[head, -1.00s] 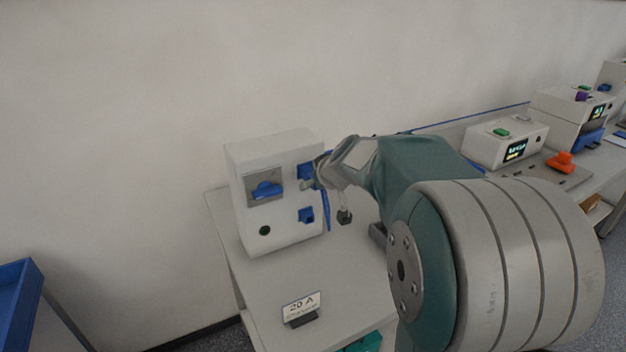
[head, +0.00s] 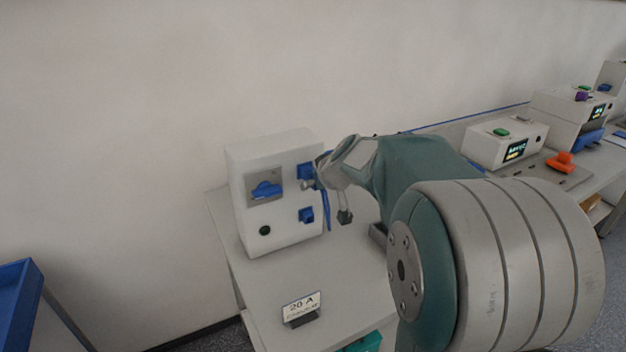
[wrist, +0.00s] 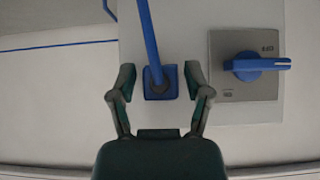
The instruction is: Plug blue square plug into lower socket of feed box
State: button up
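The white feed box (head: 285,232) stands on the left bench. A blue square plug (wrist: 152,91) with a thick blue cable (wrist: 149,35) sits at its upper socket position; in the head view the plug (head: 304,171) is partly behind my gripper. The blue lower socket (head: 306,214) shows below it. My gripper (head: 326,200) is in front of the box. In the wrist view my gripper (wrist: 160,82) is open, with one finger on each side of the plug and visible gaps. No contact shows.
A blue rotary switch (head: 266,190) is beside the plug on the box. A "20 A" sign (head: 301,308) stands at the bench front. Other devices (head: 505,142) and an orange part (head: 560,163) are along the bench to the right. A blue bin (head: 18,300) is at lower left.

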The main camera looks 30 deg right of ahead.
jog(key=c, duration=0.4)
jog(key=shift+s, duration=0.15)
jog(key=shift+c, duration=0.2)
jog(key=shift+s+d, duration=0.1)
jog(key=shift+s, duration=2.65)
jog(key=shift+f, duration=0.1)
